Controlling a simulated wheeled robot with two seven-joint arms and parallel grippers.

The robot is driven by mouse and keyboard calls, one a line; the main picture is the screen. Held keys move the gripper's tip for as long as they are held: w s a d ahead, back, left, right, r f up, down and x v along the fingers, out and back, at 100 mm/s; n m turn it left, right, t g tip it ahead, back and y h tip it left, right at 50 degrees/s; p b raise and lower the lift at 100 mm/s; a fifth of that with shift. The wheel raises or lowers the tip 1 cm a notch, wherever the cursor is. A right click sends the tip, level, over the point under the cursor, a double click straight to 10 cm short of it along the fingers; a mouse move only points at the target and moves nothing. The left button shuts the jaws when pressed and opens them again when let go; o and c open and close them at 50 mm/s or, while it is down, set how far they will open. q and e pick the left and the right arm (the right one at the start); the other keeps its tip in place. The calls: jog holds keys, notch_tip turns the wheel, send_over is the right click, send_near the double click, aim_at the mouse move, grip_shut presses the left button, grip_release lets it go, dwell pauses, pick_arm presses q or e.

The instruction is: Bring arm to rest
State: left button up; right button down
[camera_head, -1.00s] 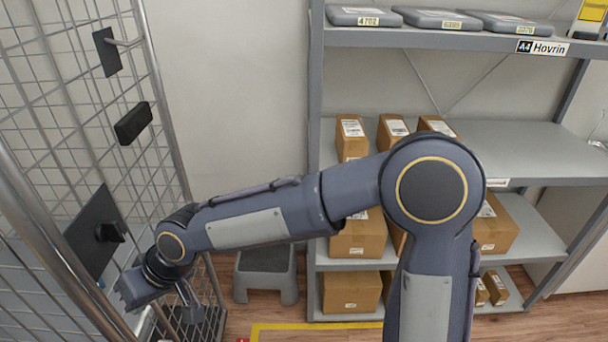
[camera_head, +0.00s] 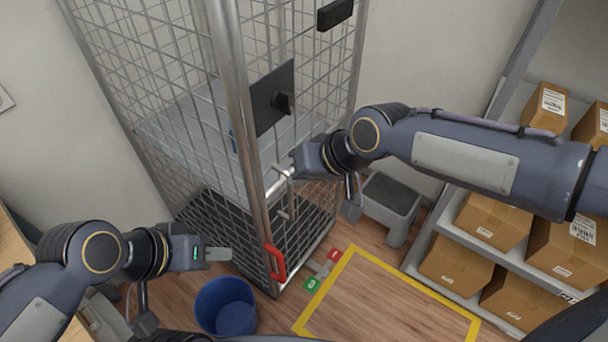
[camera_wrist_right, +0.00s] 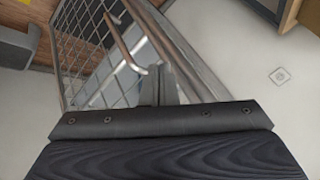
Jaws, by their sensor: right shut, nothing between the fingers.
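My right arm reaches in from the right in the head view, and my right gripper (camera_head: 288,174) is at the front post of the wire roll cage (camera_head: 243,120). In the right wrist view my right gripper (camera_wrist_right: 165,84) is shut and empty, with cage bars and mesh (camera_wrist_right: 95,55) close beyond its fingertips. I cannot tell whether the fingers touch the cage. My left gripper (camera_head: 218,254) is low at the left, pointing right, in front of the cage's lower part. It is seen side-on, so its opening is unclear.
A blue bin (camera_head: 225,305) stands below my left gripper. A red handle (camera_head: 275,262) is on the cage's lower edge. A grey step stool (camera_head: 388,208) stands behind my right arm. Shelves with cartons (camera_head: 480,218) are at the right. The yellow-framed floor area (camera_head: 385,305) is clear.

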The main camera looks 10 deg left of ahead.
notch_tip(320, 180, up, 4)
jog(key=s+d, duration=0.2)
jog(key=s, duration=0.1)
jog(key=s+d+f+m+t+h, duration=0.2)
jog(key=s+d+m, duration=0.1)
jog(key=d, duration=1.4)
jog(key=s+d+f+m+t+h, duration=0.1)
jog(key=s+d+f+m, duration=0.2)
jog(key=s+d+f, duration=0.3)
jog(key=s+d, duration=0.3)
jog(key=s, duration=0.1)
jog(key=shift+d+m, duration=0.2)
jog(key=shift+m, duration=0.1)
jog(key=c, duration=2.1)
grip_release()
jog(key=shift+s, duration=0.1)
